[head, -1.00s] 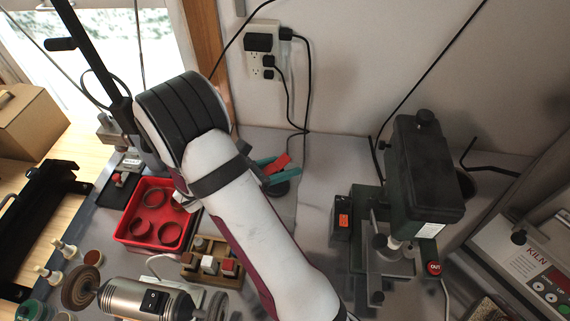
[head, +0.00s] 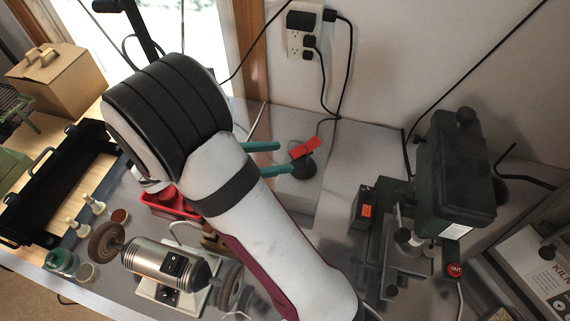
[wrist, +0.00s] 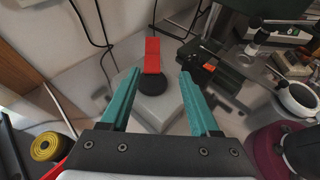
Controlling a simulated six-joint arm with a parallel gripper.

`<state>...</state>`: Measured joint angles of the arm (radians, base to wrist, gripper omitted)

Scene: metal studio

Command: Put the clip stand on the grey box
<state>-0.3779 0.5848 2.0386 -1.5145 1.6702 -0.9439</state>
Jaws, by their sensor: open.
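The clip stand (head: 304,149), a red clip on a round black base, stands upright beyond my fingertips. In the wrist view the clip stand (wrist: 152,57) shows between and ahead of the fingers. Its black base appears to rest on top of the light grey box (wrist: 158,112), which also shows in the head view (head: 308,194). My gripper (head: 285,157) has teal fingers, open and empty, pointing at the stand from the left. In the wrist view my gripper (wrist: 160,73) has a clear gap between its fingers. My arm hides part of the bench.
A dark green machine (head: 450,170) stands right of the grey box. A red tray (head: 168,203) is partly behind my arm. A bench grinder (head: 165,265) is at front left. A wall outlet (head: 304,35) with hanging cords is behind.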

